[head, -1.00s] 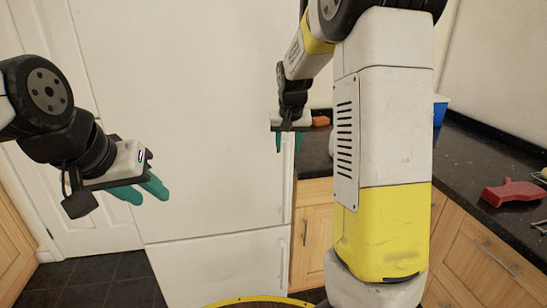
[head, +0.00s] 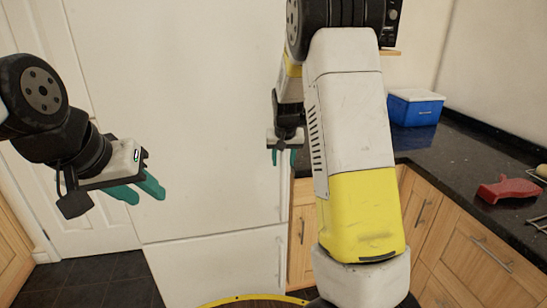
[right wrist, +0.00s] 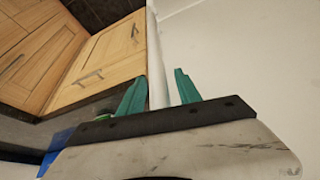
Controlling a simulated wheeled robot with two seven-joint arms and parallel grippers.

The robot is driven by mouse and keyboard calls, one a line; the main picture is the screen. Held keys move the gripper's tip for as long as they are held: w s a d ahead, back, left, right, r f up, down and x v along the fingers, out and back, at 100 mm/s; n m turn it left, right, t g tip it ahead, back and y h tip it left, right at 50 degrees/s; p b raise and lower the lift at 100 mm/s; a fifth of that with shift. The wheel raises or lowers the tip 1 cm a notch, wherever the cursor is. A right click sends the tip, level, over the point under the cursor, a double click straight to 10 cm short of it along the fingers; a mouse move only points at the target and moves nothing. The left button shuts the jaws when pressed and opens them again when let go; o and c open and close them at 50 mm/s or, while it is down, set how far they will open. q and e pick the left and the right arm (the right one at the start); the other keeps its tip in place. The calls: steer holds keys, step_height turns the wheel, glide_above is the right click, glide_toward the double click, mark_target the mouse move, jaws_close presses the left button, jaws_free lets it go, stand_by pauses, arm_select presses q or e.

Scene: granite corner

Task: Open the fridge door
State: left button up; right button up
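The white fridge (head: 190,130) stands ahead with its upper door closed above a lower door (head: 220,270). The upper door's long vertical handle (head: 284,190) runs along its right edge. My right gripper (head: 283,157) is at this handle, fingers pointing down in the head view. In the right wrist view, the pale handle bar (right wrist: 157,75) runs between the two teal fingers (right wrist: 160,92), which are apart with some gap beside the bar. My left gripper (head: 137,190) is open and empty, in front of the fridge's left part.
A dark worktop (head: 460,160) over wooden cabinets (head: 480,255) lies to the right. A blue box with a white lid (head: 415,108) and a red object (head: 509,190) are on it. A white panelled door (head: 90,215) is left of the fridge. Dark tiled floor shows at lower left.

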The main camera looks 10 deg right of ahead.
jaws_close()
stand_by(1.2)
